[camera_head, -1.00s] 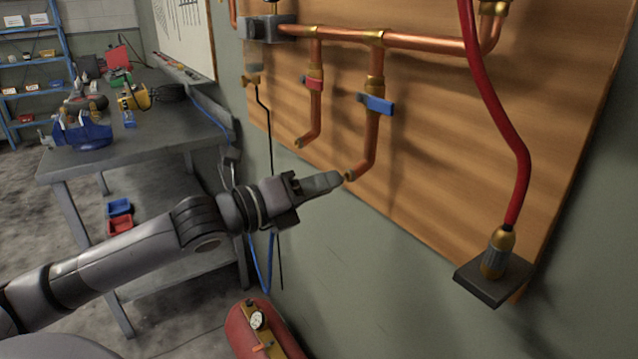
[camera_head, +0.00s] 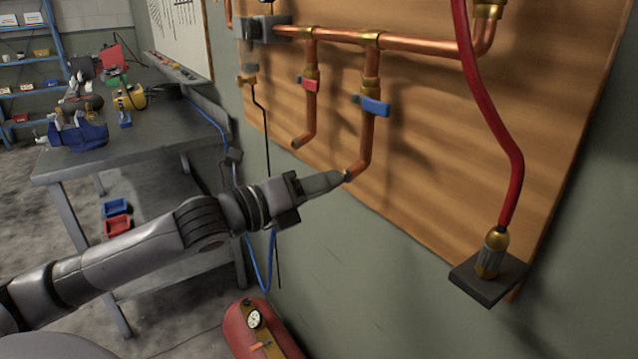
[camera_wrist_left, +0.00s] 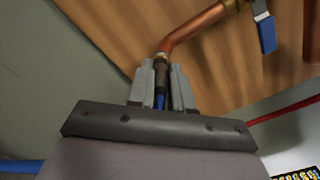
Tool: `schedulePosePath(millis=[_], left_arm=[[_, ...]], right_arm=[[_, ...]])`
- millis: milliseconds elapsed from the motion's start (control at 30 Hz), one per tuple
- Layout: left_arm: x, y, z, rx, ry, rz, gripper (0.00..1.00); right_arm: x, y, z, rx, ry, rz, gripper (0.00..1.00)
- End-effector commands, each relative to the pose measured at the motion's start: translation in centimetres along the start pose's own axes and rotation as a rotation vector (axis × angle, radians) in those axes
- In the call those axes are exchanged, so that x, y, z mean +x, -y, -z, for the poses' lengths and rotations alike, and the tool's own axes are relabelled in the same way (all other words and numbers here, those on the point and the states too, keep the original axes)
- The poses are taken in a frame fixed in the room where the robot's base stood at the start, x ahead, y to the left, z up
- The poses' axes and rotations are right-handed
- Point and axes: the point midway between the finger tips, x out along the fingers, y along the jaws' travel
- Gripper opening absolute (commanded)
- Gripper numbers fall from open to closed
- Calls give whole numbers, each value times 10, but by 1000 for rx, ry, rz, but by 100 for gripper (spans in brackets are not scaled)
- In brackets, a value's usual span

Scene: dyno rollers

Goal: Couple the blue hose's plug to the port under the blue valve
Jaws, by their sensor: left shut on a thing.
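The blue valve (camera_head: 375,106) has a blue lever on a copper drop pipe, which bends at the bottom into an open port (camera_head: 349,173). My left gripper (camera_head: 335,180) is at that port, its fingertips beside the pipe end. In the left wrist view, the gripper (camera_wrist_left: 161,88) is shut on the dark plug (camera_wrist_left: 161,76), with the blue hose (camera_wrist_left: 160,101) behind it. The plug is roughly in line with the port (camera_wrist_left: 162,58) and appears to meet it; I cannot tell whether it is seated. The fingers hide the plug in the head view. My right gripper is not in view.
A red valve (camera_head: 309,84) sits on the neighbouring drop pipe to the left. A red hose (camera_head: 507,150) runs down to a dark bracket (camera_head: 488,280) at right. A red tank with a gauge (camera_head: 255,319) stands below. A workbench (camera_head: 150,150) is at left.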

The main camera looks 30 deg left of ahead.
Motion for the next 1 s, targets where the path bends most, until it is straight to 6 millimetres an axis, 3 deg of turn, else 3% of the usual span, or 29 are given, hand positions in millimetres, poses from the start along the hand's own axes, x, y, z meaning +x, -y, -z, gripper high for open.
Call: schedulePosePath(millis=[200,233,300,667,1000], left_arm=[[4,1,-1,-1,1,2,0],[4,0,0,-1,0,1,30],[4,0,0,-1,0,1,50],[2,-1,0,-1,-1,-1,50],[-20,-2,3,1,-4,-2,50]], right_arm=[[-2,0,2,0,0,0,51],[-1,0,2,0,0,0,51],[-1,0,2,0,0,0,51],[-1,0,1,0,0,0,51],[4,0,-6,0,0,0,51]])
